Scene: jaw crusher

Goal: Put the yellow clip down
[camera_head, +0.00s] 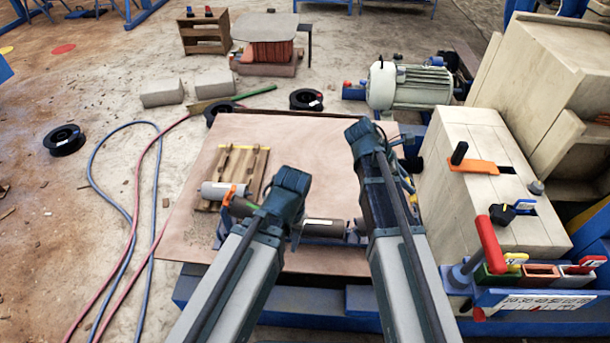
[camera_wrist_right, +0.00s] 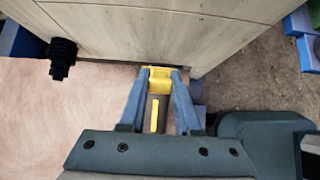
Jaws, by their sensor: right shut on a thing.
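The yellow clip (camera_wrist_right: 159,79) shows in the right wrist view between the fingertips of my right gripper (camera_wrist_right: 158,85), which is shut on it. A narrow yellow strip (camera_wrist_right: 154,116) also shows between the fingers. The clip is close to the pale block's lower edge; I cannot tell whether it touches anything below. In the head view I cannot make out the clip, and my right arm hides part of that area. My left arm bends over the brown sheet, and its fingers cannot be made out.
A brown sheet (camera_head: 190,235) covers the work surface. A small wooden pallet (camera_head: 238,162) lies on it. Pale blocks (camera_head: 485,215) stand at the right, with a red handle (camera_head: 486,245) in front. A grey motor (camera_head: 410,87) sits behind. A black knob (camera_wrist_right: 62,55) shows in the wrist view.

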